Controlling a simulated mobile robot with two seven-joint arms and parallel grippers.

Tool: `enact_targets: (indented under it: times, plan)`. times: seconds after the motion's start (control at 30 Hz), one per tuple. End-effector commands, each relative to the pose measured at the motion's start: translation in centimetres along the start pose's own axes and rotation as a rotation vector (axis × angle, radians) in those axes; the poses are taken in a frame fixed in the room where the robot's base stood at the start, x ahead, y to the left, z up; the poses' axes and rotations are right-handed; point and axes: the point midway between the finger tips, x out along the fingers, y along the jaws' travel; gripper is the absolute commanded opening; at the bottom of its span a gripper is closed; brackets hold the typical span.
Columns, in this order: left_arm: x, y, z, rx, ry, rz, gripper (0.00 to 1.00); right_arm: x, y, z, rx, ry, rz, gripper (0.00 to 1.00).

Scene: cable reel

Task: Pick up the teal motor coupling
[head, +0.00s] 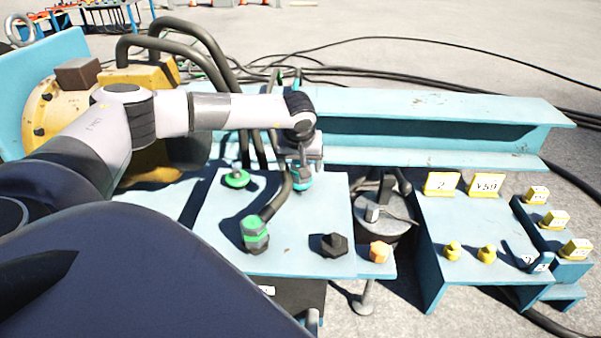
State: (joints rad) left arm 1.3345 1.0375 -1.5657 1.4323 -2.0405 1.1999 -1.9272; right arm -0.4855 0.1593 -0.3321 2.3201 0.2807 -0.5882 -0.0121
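The teal coupling (303,180) stands near the back right of the light-blue panel, partly hidden by my gripper. My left arm reaches in from the left and bends down at the wrist. My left gripper (301,167) points down right at the coupling's top. The fingers are small and overlap the coupling, so I cannot tell whether they touch it or are closed. My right gripper is not in view.
The panel also holds a green-based fitting (236,180), a green and grey coupling (255,236) with a cable, and a black knob (334,245). An orange knob (379,252) sits at right. A blue beam (420,105) runs behind. A blue bench (470,220) with yellow pieces stands right.

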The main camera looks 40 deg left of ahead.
Motion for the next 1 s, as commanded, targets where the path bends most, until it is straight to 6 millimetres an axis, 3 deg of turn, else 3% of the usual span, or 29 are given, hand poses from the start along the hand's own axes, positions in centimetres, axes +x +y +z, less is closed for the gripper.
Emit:
enact_targets:
  times: [0.2, 0.4, 0.77, 1.0]
  plan:
    - [0.0, 0.0, 0.0, 0.000, -0.001, 0.001, 0.79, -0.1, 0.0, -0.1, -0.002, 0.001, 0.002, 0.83]
    - [0.0, 0.0, 0.0, 0.000, -0.001, 0.001, 0.17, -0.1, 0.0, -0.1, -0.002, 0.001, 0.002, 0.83]
    - [-0.9, 0.1, -0.4, -0.002, 0.001, 0.002, 0.17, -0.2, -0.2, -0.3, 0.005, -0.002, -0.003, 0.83]
    - [-5.8, 0.1, -2.5, -0.003, 0.003, 0.006, 0.17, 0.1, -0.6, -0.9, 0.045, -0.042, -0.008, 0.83]
